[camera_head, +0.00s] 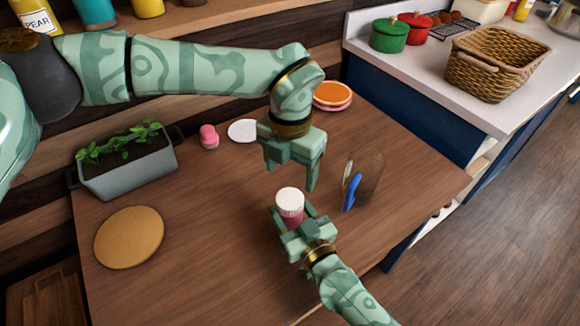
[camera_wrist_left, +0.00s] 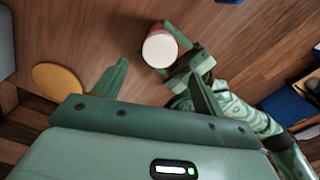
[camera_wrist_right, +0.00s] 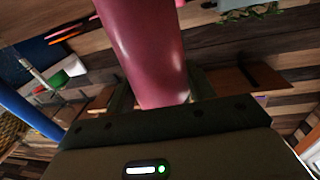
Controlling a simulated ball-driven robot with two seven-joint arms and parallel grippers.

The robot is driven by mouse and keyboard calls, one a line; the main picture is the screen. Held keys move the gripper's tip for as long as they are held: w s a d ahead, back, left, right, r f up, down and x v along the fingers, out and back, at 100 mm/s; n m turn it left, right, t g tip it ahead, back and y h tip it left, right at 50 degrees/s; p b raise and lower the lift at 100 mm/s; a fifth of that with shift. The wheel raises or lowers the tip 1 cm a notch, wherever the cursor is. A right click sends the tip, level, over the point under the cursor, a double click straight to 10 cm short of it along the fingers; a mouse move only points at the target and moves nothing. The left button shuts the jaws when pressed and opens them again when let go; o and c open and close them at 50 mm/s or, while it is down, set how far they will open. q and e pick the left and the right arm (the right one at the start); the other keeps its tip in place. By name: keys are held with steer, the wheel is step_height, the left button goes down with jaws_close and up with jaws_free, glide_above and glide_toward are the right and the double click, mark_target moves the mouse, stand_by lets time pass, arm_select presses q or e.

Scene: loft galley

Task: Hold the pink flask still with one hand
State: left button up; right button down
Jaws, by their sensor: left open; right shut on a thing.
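The pink flask (camera_head: 292,218) has a white lid (camera_head: 290,199) and stands upright on the wooden table. My right gripper (camera_head: 291,222) is shut on its body from the front. In the right wrist view the flask's pink body (camera_wrist_right: 148,50) fills the space between the fingers. My left gripper (camera_head: 290,175) is open and empty, above and just behind the flask. In the left wrist view the white lid (camera_wrist_left: 160,50) shows beyond the open left fingers (camera_wrist_left: 158,85), apart from them.
A clear container with a blue-handled thing (camera_head: 352,192) stands right of the flask. A round cork mat (camera_head: 129,237), a planter (camera_head: 128,172), a pink object (camera_head: 209,137), a white disc (camera_head: 243,131) and an orange-topped round thing (camera_head: 332,95) sit around the table. The front left is clear.

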mark_target(290, 198)
arm_select(q)
steer(key=shift+f, duration=4)
steer(key=c, duration=1)
steer(key=o, duration=1.2)
steer(key=shift+c, duration=0.2)
steer(key=shift+r, duration=0.1)
step_height(290, 198, up, 12)
arm_select(e)
steer(key=shift+c, duration=2.3)
jaws_free()
